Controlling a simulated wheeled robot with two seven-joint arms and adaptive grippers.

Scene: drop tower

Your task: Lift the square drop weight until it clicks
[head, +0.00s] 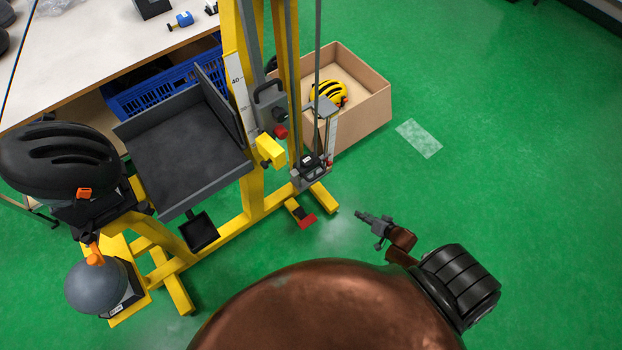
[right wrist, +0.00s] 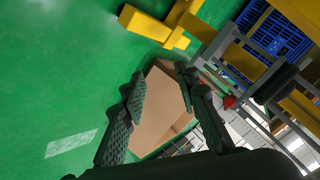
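The yellow drop tower (head: 243,60) stands left of centre in the head view. A grey block with a loop handle (head: 268,105) and a red knob sits partway up it. A smaller dark block (head: 312,162) sits low between the thin guide rods. I cannot tell for certain which is the square drop weight. My right gripper (head: 364,216) is to the right of the tower's foot, apart from both blocks. In the right wrist view its fingers (right wrist: 160,78) are spread with nothing between them. Tower parts show at that view's upper right. My left gripper is not in view.
A cardboard box (head: 365,110) with a yellow helmet (head: 328,95) stands behind the tower. A dark tray (head: 185,150), a black helmet (head: 60,160) and a grey headform (head: 97,285) are left. A blue crate (head: 165,85) is behind. Green floor at right is clear.

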